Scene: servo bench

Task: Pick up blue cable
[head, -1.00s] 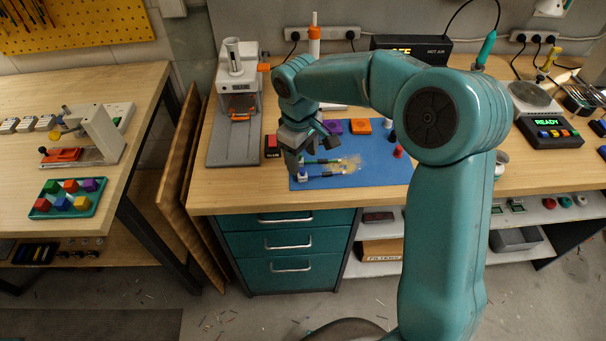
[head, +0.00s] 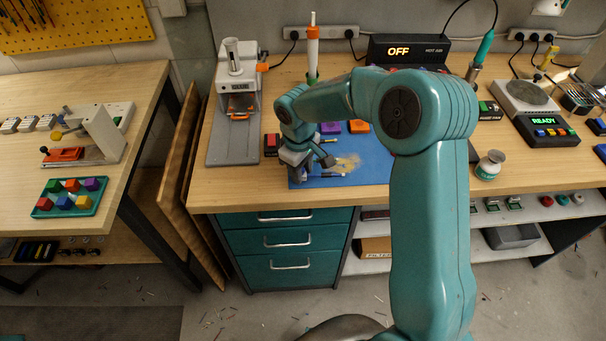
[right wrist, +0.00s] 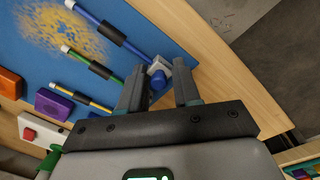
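The blue cable (right wrist: 112,33) lies on the blue mat (right wrist: 20,50), with a white tip, a black sleeve and a white-and-blue end plug (right wrist: 158,73). Its far part also shows in the head view (head: 333,175), with the plug end hidden behind my gripper. My right gripper (right wrist: 159,88) is open, its two fingers apart on either side of the plug. I cannot tell whether a finger touches it. The same right gripper shows in the head view (head: 315,163), low over the mat's left front. My left gripper is in neither view.
A green cable (right wrist: 97,68) and a yellow cable (right wrist: 85,98) lie beside the blue one. A purple block (right wrist: 53,104) and an orange block (right wrist: 10,83) are close by. A press (head: 238,85) stands to the left. The bench's front edge is near the gripper.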

